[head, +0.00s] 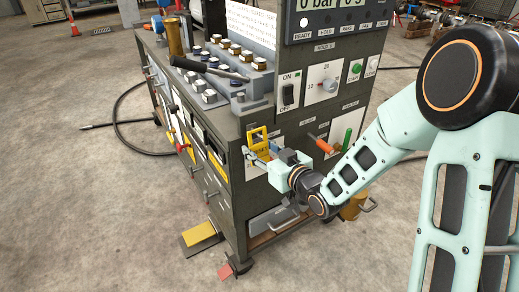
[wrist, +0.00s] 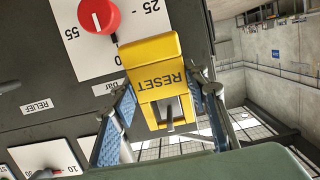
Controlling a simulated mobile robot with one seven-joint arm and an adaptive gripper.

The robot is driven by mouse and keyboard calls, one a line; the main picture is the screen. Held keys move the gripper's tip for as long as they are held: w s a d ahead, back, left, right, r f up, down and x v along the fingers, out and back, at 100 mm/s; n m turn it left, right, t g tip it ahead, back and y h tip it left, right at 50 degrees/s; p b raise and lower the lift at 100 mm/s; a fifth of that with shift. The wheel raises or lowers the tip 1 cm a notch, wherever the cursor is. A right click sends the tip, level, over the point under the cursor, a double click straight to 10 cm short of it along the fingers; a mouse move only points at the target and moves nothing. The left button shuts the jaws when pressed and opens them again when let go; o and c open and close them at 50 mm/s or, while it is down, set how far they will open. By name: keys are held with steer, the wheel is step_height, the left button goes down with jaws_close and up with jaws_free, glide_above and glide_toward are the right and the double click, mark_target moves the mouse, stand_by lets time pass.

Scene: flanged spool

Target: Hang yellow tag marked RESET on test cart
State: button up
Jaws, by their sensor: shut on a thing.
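The yellow tag marked RESET (wrist: 158,80) is between the two finger pads of my gripper (wrist: 166,100), which is shut on it. Its lettering is upside down in the wrist view, and a dark grey slot or bar shows at its lower part. In the head view the tag (head: 258,136) stands up from my gripper (head: 262,154), in front of the near face of the test cart (head: 235,150), close to its corner. I cannot tell whether the tag touches the cart or any hook on it.
A red knob (wrist: 98,15) on a bar-scale plate is close to the tag. Orange (head: 322,144) and green (head: 347,139) handles stick out right of my gripper. The floor at left is largely clear.

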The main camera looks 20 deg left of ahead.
steer(key=o, duration=1.1)
steer(key=shift+o, duration=0.2)
